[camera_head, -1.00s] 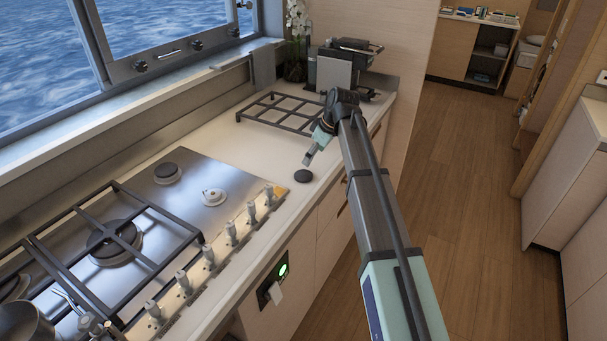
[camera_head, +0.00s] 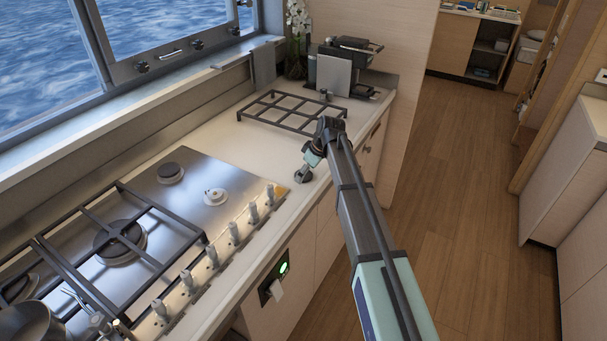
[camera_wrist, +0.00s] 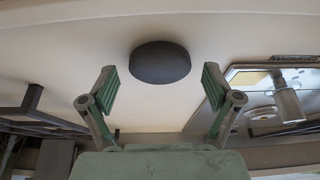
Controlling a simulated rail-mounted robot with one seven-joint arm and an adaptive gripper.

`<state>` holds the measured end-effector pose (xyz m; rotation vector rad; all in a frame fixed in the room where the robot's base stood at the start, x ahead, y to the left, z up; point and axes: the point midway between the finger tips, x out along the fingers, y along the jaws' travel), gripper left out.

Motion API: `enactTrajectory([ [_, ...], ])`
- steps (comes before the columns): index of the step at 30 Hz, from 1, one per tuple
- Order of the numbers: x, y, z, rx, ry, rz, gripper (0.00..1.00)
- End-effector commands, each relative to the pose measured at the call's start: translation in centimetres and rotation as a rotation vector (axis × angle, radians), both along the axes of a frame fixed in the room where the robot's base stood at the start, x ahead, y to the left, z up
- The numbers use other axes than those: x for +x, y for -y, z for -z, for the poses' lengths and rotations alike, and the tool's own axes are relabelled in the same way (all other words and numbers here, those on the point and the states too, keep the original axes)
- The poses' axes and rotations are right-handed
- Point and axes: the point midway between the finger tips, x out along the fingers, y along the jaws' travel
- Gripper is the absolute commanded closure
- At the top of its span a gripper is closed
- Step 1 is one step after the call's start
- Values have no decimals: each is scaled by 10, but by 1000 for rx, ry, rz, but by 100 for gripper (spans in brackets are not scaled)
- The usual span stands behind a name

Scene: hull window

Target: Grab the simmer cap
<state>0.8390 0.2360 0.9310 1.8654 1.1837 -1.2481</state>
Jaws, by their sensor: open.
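The simmer cap is a small dark round disc (camera_wrist: 160,62) lying flat on the pale counter, seen in the wrist view just beyond my fingertips and centred between them. In the head view my gripper (camera_head: 303,175) is low over the counter to the right of the hob, and it mostly covers the cap there. In the wrist view my gripper (camera_wrist: 160,88) is open, with one green-padded finger on each side and nothing between the pads. I cannot tell the exact gap between fingers and cap.
The steel hob (camera_head: 190,205) with a row of knobs (camera_head: 233,233) lies left of my gripper. A loose black pan grate (camera_head: 291,112) lies on the counter behind it. A pot (camera_head: 25,328) stands at the lower left. The counter's front edge is close by.

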Motion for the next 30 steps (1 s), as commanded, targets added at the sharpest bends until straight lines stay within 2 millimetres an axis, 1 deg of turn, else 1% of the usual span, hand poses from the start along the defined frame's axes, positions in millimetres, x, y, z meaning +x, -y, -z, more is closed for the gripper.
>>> enactTrajectory([
  [5,0,0,1,0,1,0,11],
  [6,0,0,1,0,1,0,15],
  [8,0,0,1,0,1,0,36],
  [9,0,0,1,0,1,0,50],
  [11,0,0,1,0,1,0,71],
  [12,0,0,1,0,0,0,76],
  [23,0,0,0,0,0,0,77],
  [26,0,0,-4,0,2,-1,77],
  [30,1,0,-14,1,3,0,77],
])
